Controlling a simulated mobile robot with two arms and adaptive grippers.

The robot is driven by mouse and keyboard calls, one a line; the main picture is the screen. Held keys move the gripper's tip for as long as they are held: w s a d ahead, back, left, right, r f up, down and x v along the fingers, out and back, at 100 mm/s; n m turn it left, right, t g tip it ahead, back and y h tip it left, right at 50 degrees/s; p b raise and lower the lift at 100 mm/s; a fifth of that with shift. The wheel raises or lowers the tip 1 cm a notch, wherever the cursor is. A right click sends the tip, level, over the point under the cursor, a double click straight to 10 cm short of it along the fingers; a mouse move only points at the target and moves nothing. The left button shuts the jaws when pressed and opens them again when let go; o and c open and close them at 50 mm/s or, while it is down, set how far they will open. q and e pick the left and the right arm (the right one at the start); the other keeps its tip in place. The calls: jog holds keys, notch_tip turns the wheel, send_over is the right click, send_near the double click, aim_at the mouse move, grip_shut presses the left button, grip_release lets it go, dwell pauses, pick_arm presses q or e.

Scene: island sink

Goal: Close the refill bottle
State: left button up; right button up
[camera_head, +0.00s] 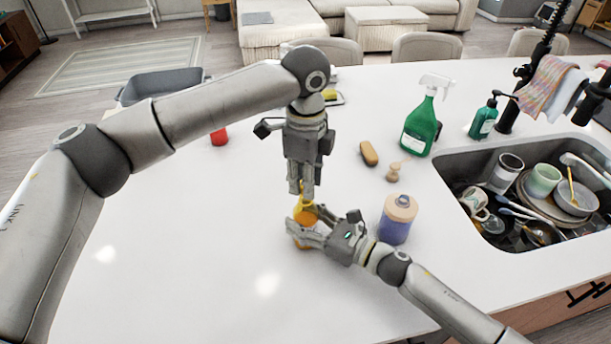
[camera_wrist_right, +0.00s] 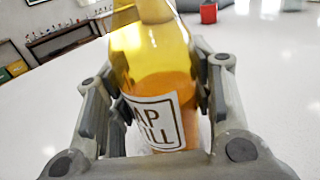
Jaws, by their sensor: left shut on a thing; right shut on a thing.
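The refill bottle (camera_head: 302,217) stands upright on the white island top, amber-yellow with orange liquid inside. In the right wrist view the bottle (camera_wrist_right: 155,65) fills the space between my right fingers, its white label partly readable. My right gripper (camera_head: 308,229) comes in from the right and is shut around the bottle's body. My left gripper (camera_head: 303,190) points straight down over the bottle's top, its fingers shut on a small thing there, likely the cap. The fingers hide this thing, so I cannot tell whether it touches the bottle's neck.
A purple bottle with a wooden lid (camera_head: 397,219) stands close right of my right gripper. A green spray bottle (camera_head: 421,125), brush (camera_head: 369,153) and small wooden item (camera_head: 394,172) are behind it. The sink (camera_head: 458,166) at right holds dishes. A red item (camera_head: 219,137) is back left; the left counter is clear.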

aim_at(306, 219)
pick_arm(q)
jog(key=shift+f, duration=0.75)
jog(key=shift+f, duration=0.5)
jog(key=m, duration=1.5)
jog(key=shift+m, duration=0.4)
jog(key=m, duration=0.7)
jog(key=shift+w+f, duration=0.1)
jog(key=o, duration=0.7)
jog(key=shift+c, duration=0.2)
